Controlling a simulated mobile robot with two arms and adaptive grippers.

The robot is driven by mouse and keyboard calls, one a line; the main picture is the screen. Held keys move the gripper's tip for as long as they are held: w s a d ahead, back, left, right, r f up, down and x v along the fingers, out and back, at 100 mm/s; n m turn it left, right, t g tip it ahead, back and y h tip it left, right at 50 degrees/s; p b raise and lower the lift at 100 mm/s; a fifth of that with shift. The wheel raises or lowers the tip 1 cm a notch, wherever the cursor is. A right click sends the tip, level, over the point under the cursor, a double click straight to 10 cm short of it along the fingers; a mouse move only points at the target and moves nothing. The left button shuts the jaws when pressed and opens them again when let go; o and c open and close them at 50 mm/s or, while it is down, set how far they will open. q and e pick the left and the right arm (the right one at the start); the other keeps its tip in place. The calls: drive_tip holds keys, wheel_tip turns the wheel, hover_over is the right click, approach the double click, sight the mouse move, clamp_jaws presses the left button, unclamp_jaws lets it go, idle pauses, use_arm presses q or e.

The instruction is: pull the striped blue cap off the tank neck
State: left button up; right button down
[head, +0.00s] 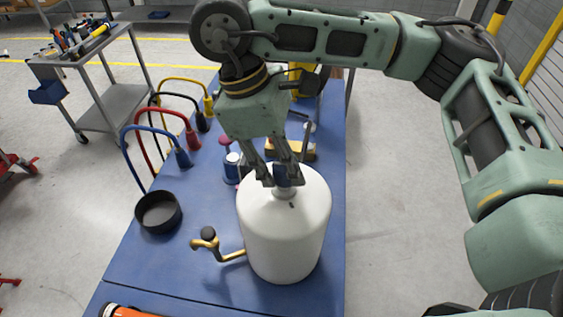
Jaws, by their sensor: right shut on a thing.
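The white tank (285,232) stands upright on the blue table, its neck (285,192) at the top centre. My right gripper (281,181) points down over the neck with its fingers closed around the dark blue cap (282,172). The fingers hide much of the cap, so its stripes are not clear. The cap appears at the neck's top; I cannot tell whether it still touches the neck. My left gripper is not in view.
A brass tap (232,254) sticks out left of the tank. A black round bowl (158,212) and coloured hoses (183,157) are on the left of the blue table (195,275). A small blue-and-white item (232,167) stands behind the tank. A grey cart (110,93) is far left.

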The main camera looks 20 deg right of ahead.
drive_tip(key=shift+r+p, duration=0.9)
drive_tip(key=shift+r, duration=0.35)
